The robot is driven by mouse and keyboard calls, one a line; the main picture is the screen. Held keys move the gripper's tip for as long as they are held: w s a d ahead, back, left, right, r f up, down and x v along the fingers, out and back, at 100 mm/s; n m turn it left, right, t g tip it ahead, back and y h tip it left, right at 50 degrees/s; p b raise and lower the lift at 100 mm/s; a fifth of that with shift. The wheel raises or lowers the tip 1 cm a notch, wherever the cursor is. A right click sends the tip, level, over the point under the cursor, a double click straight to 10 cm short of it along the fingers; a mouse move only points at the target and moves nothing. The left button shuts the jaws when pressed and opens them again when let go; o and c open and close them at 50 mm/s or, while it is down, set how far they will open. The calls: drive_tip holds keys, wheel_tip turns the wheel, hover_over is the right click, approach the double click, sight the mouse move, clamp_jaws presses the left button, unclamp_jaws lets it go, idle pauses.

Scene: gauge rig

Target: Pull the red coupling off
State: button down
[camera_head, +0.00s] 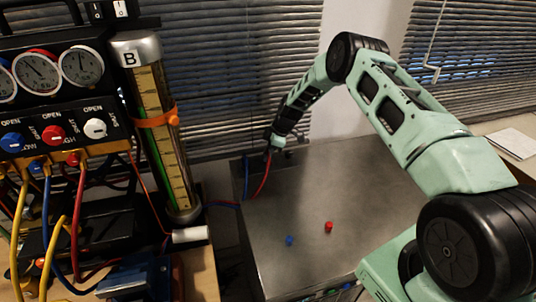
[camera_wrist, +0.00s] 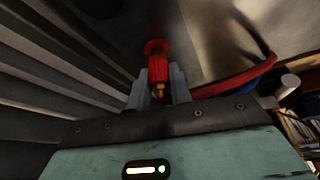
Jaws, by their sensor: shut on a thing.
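The red coupling (camera_wrist: 158,66), with a brass-coloured stem, stands between the two grey fingers of my gripper (camera_wrist: 158,88) in the wrist view. The fingers are shut on it. In the head view my gripper (camera_head: 269,148) is at the back of the grey metal table, near the window blinds, and hides the coupling. A red hose (camera_head: 264,182) hangs just below the gripper. I cannot tell whether the coupling is still seated on its port.
A blue hose (camera_head: 246,178) runs beside the red one. A small blue cap (camera_head: 289,240) and a red cap (camera_head: 328,226) lie on the metal table (camera_head: 370,190). At left stand a tall cylinder marked B (camera_head: 150,110) and a gauge panel (camera_head: 60,140) with several hoses.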

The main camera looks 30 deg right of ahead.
drive_tip(key=shift+r+p, duration=0.6)
drive_tip(key=shift+r, duration=1.75)
